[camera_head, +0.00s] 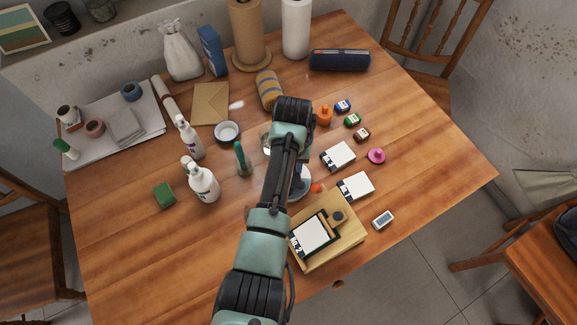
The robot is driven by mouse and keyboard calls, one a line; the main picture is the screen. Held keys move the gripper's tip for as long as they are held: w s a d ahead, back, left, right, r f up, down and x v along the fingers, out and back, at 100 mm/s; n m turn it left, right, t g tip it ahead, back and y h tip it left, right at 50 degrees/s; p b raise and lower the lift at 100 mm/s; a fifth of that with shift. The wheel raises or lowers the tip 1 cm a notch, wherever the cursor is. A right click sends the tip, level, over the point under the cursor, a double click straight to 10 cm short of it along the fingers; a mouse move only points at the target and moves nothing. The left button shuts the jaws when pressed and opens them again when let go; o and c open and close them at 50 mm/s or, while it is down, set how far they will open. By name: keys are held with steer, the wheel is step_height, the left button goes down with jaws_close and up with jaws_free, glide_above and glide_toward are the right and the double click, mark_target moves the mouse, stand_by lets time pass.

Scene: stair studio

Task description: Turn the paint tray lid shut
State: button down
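I cannot tell for sure which thing is the paint tray or its lid. A tan wooden board or shallow box (349,238) lies near the front edge, with a white-and-black flat piece (309,235) and a dark round knob on it. A pale round dish (304,183) shows partly from behind my arm, beside an orange-red ball. My arm rises from the bottom and bends over the middle of the table. My gripper is hidden behind the arm, so its fingers and any contact do not show.
White-and-black boxes (355,186), small paint jars (352,120) and a pink item (376,155) stand right of my arm. Spray bottles (203,184), a green sponge (164,195) and a white bowl (227,131) are left. Bare wood (430,160) lies at the right.

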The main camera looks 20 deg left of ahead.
stand_by(0.4)
steer(key=shift+w, duration=0.1)
steer(key=c, duration=0.5)
jaws_free()
steer(key=shift+r, duration=0.1)
step_height(320, 180, up, 13)
steer(key=shift+d+p, duration=0.2)
steer(key=shift+p, duration=0.1)
